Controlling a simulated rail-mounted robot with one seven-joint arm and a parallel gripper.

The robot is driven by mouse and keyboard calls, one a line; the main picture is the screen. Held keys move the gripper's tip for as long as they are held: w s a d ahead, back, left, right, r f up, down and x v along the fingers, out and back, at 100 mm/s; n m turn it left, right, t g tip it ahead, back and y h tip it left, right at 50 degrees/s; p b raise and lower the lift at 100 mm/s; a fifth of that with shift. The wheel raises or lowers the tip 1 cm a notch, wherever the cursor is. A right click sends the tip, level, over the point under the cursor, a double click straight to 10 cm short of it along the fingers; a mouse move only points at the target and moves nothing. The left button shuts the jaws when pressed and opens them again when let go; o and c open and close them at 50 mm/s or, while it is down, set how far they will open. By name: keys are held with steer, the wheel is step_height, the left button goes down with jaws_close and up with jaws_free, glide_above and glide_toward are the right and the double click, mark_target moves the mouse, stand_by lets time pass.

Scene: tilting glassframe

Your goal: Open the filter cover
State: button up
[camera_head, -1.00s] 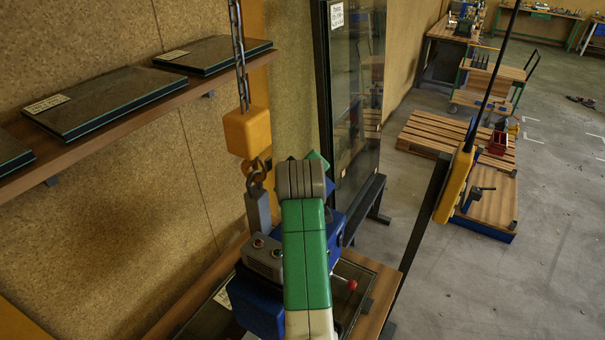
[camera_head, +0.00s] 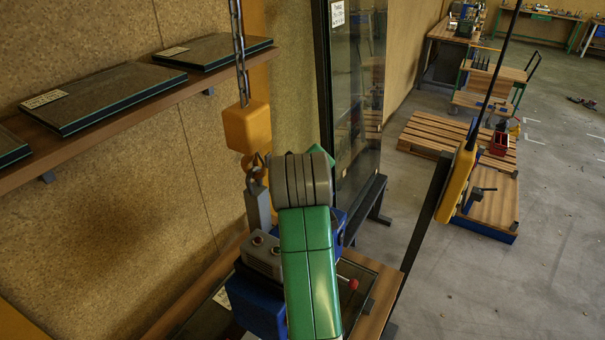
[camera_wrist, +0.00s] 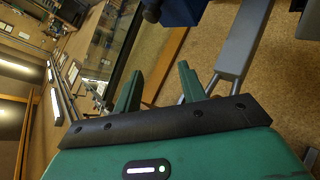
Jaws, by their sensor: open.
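A blue lifting device (camera_head: 258,306) hangs by a grey bar from the hoist hook, low over the bench in the head view. It carries a grey box (camera_head: 262,258) with red buttons and a red-knobbed lever (camera_head: 353,285). I cannot make out which part is the filter cover; my arm hides much of the device. In the wrist view, a blue part (camera_wrist: 183,11) with a dark round knob (camera_wrist: 151,11) shows at the top edge, beyond the fingertips. My gripper (camera_wrist: 157,80) is open, with nothing between its two green fingers.
A yellow hoist block (camera_head: 247,128) and chain hang left of my arm. Glass panels lie on a wall shelf (camera_head: 150,90).

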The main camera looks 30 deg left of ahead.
stand_by(0.4)
steer(key=s+d+r+m+t+p, duration=0.1)
steer(key=s+d+r+m+t, duration=0.3)
steer(key=d+r, duration=0.35)
steer(key=s+d+r+m+t+h+p, duration=0.1)
steer(key=s+d+r+m+t+p, duration=0.2)
steer(key=d+r, duration=0.45)
steer(key=s+d+r+m+t, duration=0.4)
steer(key=d+r+t, duration=0.15)
steer(key=r, duration=0.45)
steer(key=s+d+r+m+t+h, duration=0.1)
steer(key=s+d+r+m+h, duration=0.1)
steer(key=s+d, duration=0.2)
steer(key=s+d+r+m+t+h+p, duration=0.1)
steer(key=s+d+r+m+t+h, duration=0.1)
steer(key=s+d, duration=0.3)
steer(key=shift+s+r+m+h, duration=0.4)
steer(key=shift+s+r+h, duration=0.1)
steer(key=shift+s+r, duration=0.2)
